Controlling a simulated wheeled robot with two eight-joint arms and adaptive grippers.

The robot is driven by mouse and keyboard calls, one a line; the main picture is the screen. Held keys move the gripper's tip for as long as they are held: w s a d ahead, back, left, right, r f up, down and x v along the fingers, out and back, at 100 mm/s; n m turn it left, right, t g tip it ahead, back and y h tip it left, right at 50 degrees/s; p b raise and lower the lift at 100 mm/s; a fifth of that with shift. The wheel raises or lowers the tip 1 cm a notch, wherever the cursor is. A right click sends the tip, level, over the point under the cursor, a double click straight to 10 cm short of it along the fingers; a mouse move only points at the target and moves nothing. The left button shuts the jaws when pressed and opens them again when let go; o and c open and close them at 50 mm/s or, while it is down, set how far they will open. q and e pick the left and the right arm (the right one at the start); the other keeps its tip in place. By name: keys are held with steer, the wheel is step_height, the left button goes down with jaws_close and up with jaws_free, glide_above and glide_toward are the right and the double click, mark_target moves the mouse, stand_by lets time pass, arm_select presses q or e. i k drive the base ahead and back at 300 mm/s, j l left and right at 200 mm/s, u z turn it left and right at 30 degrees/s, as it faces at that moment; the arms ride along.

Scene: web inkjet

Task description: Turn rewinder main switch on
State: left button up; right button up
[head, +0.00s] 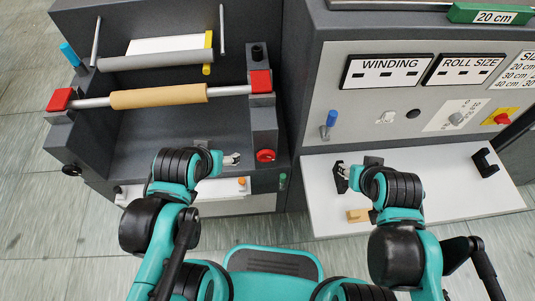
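A red-and-yellow rotary switch (500,117) is on the grey control panel (415,90) at the right. A red round knob (265,156) is on the front of the left machine. Which one is the rewinder main switch is not labelled legibly. My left gripper (232,159) is in front of the left machine, to the left of the red knob and apart from it. My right gripper (343,171) is over the left part of the white shelf, beside a black bracket (340,180), far from the rotary switch. Both fingertips are too small to read.
The left machine carries a brown roll (158,96) on a shaft with red end blocks. The panel has WINDING (388,71) and ROLL SIZE (461,69) displays and a blue lever (330,122). The white shelf (435,210) holds a wooden block (358,215) and another black bracket (485,162).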

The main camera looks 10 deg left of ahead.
mark_target(503, 119)
steer(key=z, duration=1.65)
